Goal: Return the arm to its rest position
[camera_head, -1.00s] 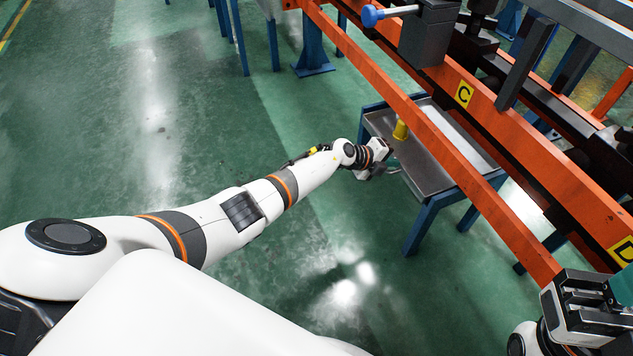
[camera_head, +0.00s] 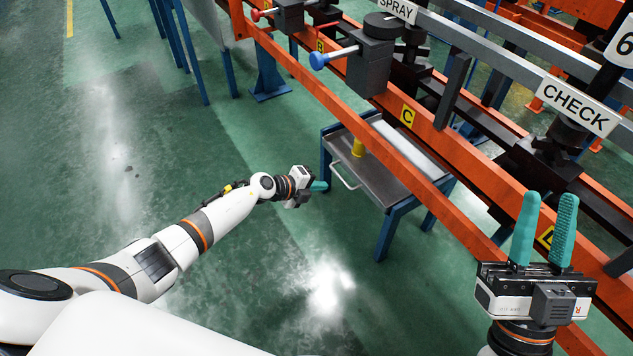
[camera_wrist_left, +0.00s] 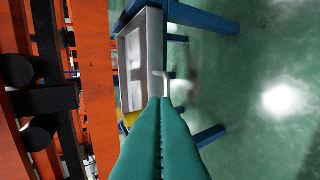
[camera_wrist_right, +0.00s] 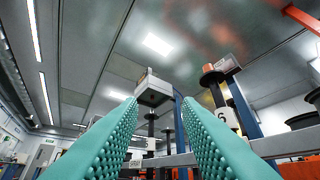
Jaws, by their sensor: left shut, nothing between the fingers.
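My left arm (camera_head: 200,228) reaches out from the left in the head view. Its gripper (camera_head: 320,187) is beside the near-left edge of a grey tray table. In the left wrist view the teal fingers (camera_wrist_left: 160,112) are pressed together with nothing between them. My right gripper (camera_head: 543,230) stands upright at the lower right of the head view. Its two teal fingers are apart and point up. In the right wrist view they (camera_wrist_right: 155,125) are spread with an empty gap facing the ceiling.
The grey tray table (camera_head: 388,188) has blue legs, a handle (camera_head: 345,178) and a yellow object (camera_head: 358,147). An orange rail (camera_head: 385,145) runs diagonally over it. Black spindle blocks, a blue-knobbed lever (camera_head: 330,57) and a CHECK sign (camera_head: 575,106) stand beyond. The green floor at left is clear.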

